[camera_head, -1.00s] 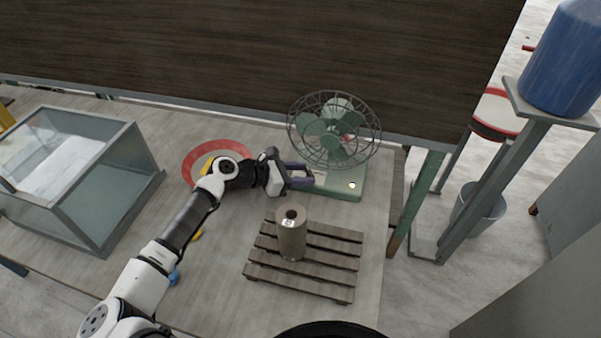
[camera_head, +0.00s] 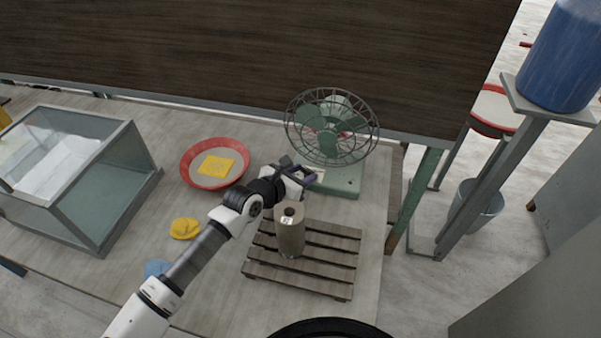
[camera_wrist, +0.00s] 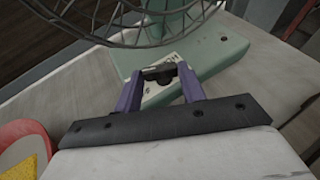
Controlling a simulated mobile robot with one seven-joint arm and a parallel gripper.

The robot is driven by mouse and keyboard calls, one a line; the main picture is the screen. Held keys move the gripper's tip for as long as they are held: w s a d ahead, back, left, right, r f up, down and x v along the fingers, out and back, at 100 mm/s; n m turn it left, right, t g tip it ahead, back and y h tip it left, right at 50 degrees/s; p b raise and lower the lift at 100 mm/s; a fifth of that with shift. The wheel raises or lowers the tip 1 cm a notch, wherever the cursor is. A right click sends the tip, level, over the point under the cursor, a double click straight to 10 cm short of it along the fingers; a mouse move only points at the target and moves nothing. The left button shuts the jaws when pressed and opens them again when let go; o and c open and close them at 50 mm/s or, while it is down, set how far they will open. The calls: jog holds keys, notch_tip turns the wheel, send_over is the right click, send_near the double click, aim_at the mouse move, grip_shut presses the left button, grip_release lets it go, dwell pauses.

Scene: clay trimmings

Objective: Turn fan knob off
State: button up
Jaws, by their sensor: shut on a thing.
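The green fan (camera_head: 332,128) with its wire cage stands at the back of the table, and its green base (camera_head: 341,183) points toward me. My gripper (camera_head: 306,174) is at the left front of that base. In the wrist view, the purple fingers (camera_wrist: 161,88) are closed around the dark fan knob (camera_wrist: 160,73) on the pale dial plate (camera_wrist: 152,94). The fan base (camera_wrist: 215,55) and the lower cage (camera_wrist: 130,30) also show there. The knob's exact setting is too small to read.
A brown cylinder (camera_head: 290,232) stands on a wooden pallet (camera_head: 325,276) in front of the fan. A red-rimmed bowl (camera_head: 243,177) with a yellow cloth (camera_head: 217,166) lies left of my gripper. A glass case (camera_head: 110,190) stands further left. A yellow lump (camera_head: 185,228) lies near my arm.

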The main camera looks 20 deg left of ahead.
jog(key=shift+s+d+n+t+y, duration=0.15)
jog(key=shift+n+t+y, duration=0.15)
jog(key=shift+n+y, duration=0.7)
jog(key=o, duration=1)
jog(key=shift+m+h, duration=0.3)
jog(key=shift+m, duration=0.1)
jog(key=shift+a+m+h, duration=0.25)
jog(key=shift+m+h, duration=0.25)
jog(key=shift+m, duration=0.1)
jog(key=shift+w+a+m+g+h, duration=0.15)
jog(key=shift+w+m+g+h, duration=0.15)
jog(key=shift+m+g+h, duration=0.65)
